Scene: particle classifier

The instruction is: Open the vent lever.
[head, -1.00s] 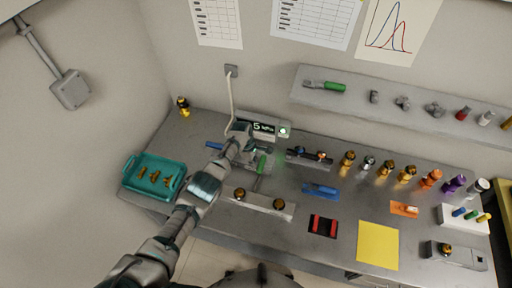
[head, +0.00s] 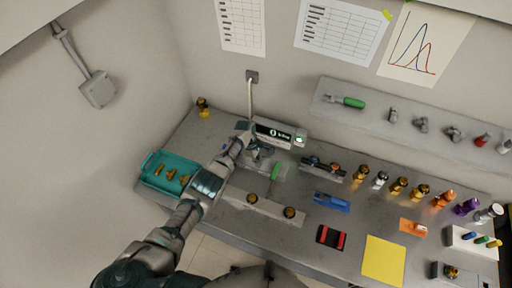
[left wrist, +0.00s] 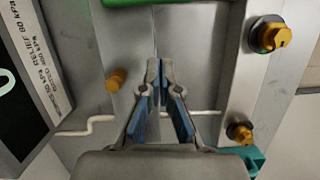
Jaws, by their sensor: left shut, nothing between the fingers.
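A green handle (head: 276,171) stands on the bench just below the pressure display (head: 273,134); I cannot tell for sure that it is the vent lever. A green bar (left wrist: 150,3) also crosses the top edge of the left wrist view, apart from my fingertips. My left gripper (head: 259,153) is over the bench between the display and the green handle. In the left wrist view my left gripper (left wrist: 160,72) is shut and empty, its tips together over a grey metal surface. The display seems to read 0, its unit blurred, with a green light beside it. My right gripper is not in view.
A grey block with brass knobs (head: 262,204) lies in front of the green handle. A teal tray (head: 147,184) is at the left. A small brass knob (left wrist: 116,79) and a pale tube (left wrist: 98,122) are close to my left fingers. Several fittings stand along the right.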

